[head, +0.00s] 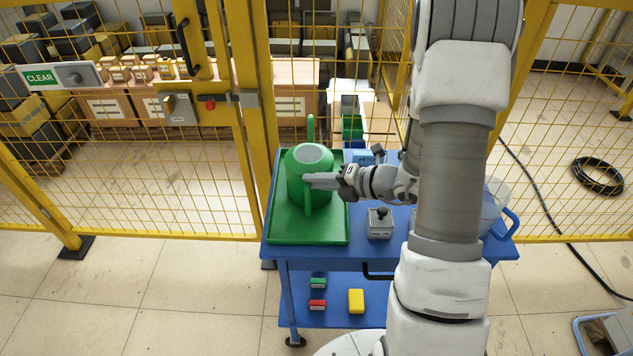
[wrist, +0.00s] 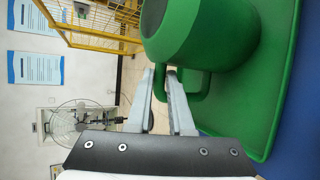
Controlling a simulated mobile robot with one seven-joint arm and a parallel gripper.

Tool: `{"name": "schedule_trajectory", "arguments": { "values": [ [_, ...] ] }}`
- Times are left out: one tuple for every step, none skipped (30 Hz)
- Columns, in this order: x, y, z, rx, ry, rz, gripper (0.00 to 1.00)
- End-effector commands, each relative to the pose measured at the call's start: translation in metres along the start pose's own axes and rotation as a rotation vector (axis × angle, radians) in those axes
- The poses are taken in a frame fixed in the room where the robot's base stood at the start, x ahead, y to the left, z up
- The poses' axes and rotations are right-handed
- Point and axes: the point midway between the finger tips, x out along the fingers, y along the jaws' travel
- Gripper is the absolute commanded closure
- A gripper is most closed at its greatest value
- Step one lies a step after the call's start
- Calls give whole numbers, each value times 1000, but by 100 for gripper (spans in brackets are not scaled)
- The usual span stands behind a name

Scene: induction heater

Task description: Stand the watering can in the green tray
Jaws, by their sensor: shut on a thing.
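The green watering can (head: 310,160) is upright over the green tray (head: 325,234), in its left-back part, with its wide opening up. Its handle (head: 307,200) faces the front and its spout (head: 310,128) points to the back. My gripper (head: 308,181) reaches in from the right and is shut on the handle. In the wrist view, the two fingers (wrist: 160,82) are at the handle loop (wrist: 197,88), close beside the can body (wrist: 195,32). The tray (wrist: 275,110) lies behind the can there. I cannot tell whether the can's base touches the tray floor.
The tray lies at the left of a blue cart (head: 370,257). A small grey box with a black knob (head: 380,224) stands right of the tray. A translucent jug (head: 494,205) is at the cart's right, partly behind my arm. Yellow mesh fencing (head: 180,190) stands behind.

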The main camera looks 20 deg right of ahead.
Motion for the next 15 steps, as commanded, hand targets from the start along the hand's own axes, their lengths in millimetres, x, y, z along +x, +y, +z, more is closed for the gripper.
{"name": "schedule_trajectory", "arguments": {
  "values": [
    [0, 3, 2, -4, -2, 5, 100],
    [0, 3, 2, -4, -2, 5, 100],
    [0, 3, 2, -4, -2, 5, 100],
    [0, 3, 1, -4, -2, 5, 100],
    [0, 2, 1, -4, -2, 5, 100],
    [0, 1, 1, -4, -2, 5, 100],
    [1, 0, 1, -4, -2, 4, 100],
    [1, -2, 0, 0, 0, 0, 79],
    [0, -1, 0, 0, 0, 0, 72],
    [0, -1, 0, 0, 0, 0, 66],
    [0, -1, 0, 0, 0, 0, 61],
    [0, -1, 0, -1, 0, 0, 53],
    [0, -1, 0, 0, 0, 0, 50],
    [0, -1, 0, -1, 0, 0, 50],
    [0, -1, 0, -1, 0, 1, 50]
  ]
}}
